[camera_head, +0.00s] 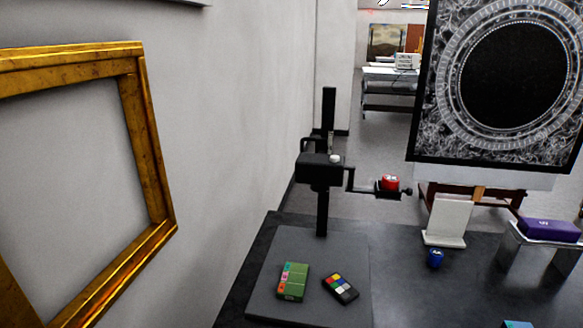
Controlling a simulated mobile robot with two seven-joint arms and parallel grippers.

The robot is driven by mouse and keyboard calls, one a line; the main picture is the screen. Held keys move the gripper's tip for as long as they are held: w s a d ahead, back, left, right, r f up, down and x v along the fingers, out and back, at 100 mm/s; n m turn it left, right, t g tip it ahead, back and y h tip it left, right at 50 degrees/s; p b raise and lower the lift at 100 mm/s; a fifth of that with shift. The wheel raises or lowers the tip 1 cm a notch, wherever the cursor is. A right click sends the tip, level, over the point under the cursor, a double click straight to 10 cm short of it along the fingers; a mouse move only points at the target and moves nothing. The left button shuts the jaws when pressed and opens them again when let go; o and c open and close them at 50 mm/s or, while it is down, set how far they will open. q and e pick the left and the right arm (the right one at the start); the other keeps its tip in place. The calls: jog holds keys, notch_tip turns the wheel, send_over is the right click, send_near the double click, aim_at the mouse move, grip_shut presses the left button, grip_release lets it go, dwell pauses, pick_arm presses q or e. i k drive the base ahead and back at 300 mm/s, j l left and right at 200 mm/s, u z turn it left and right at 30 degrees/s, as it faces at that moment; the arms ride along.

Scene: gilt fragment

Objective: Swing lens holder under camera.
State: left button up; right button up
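A black camera-like box (319,168) is mounted on an upright black column (322,212) that rises from a dark table. A thin black arm (359,185), which looks like the lens holder, extends to the right from the box. Its outer end carries a small red piece (390,182) and a dark knob (408,191). The red piece is out to the right of the box, not beneath it. The underside of the box and the arm's pivot are too small to make out. Neither of my grippers is in view.
A grey baseboard (270,290) on the dark table (420,290) bears a green box (293,281) and a color chart (340,288). A white stand (446,222), blue jar (435,258) and purple box (549,230) stand right. A gold frame (150,150) hangs left.

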aim_at(395, 196)
jog(key=l, duration=0.5)
jog(key=k+l, duration=0.15)
jog(key=l, duration=0.9)
jog(key=k+l+u, duration=0.1)
jog(key=k+l, duration=0.25)
jog(key=i, duration=0.5)
